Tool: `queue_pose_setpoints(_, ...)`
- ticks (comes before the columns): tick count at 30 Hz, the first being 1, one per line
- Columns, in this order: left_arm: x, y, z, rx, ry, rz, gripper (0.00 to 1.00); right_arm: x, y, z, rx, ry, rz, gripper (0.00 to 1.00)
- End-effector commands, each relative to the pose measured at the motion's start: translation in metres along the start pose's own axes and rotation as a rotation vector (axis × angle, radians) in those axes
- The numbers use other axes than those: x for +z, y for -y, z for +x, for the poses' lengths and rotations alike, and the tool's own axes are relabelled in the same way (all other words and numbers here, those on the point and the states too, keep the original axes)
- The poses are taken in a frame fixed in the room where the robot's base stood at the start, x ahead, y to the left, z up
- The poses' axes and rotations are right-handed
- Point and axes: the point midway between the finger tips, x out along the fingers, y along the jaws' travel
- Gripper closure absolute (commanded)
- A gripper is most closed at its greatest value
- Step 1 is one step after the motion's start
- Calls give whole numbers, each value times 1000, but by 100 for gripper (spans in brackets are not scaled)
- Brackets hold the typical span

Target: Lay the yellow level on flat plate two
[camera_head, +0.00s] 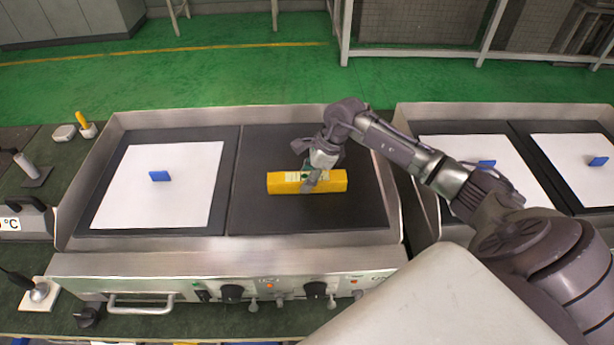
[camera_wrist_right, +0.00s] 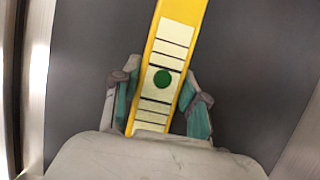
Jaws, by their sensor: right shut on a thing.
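The yellow level (camera_head: 330,181) is a long yellow bar with a pale marked strip and a green spot. It lies left to right over the dark, bare flat plate (camera_head: 290,219), the right plate of the left griddle. I cannot tell if it rests on the plate or hangs just above it. My right gripper (camera_head: 312,181) is shut on the level near its middle. In the right wrist view the level (camera_wrist_right: 178,35) runs between the two fingers of the gripper (camera_wrist_right: 158,100), whose teal pads are at its sides. My left gripper is not in view.
The left plate bears a white sheet (camera_head: 190,195) with a blue block (camera_head: 159,176). A second griddle (camera_head: 430,112) on the right has white sheets with blue blocks. Raised metal rims edge both griddles. Knobs (camera_head: 232,293) line the front. Small tools stand at the left.

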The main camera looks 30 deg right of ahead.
Motion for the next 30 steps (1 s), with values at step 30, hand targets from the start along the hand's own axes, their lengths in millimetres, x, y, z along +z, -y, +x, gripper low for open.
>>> queue_pose_setpoints(30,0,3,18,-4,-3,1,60,0,1,-87,-6,0,-1,32)
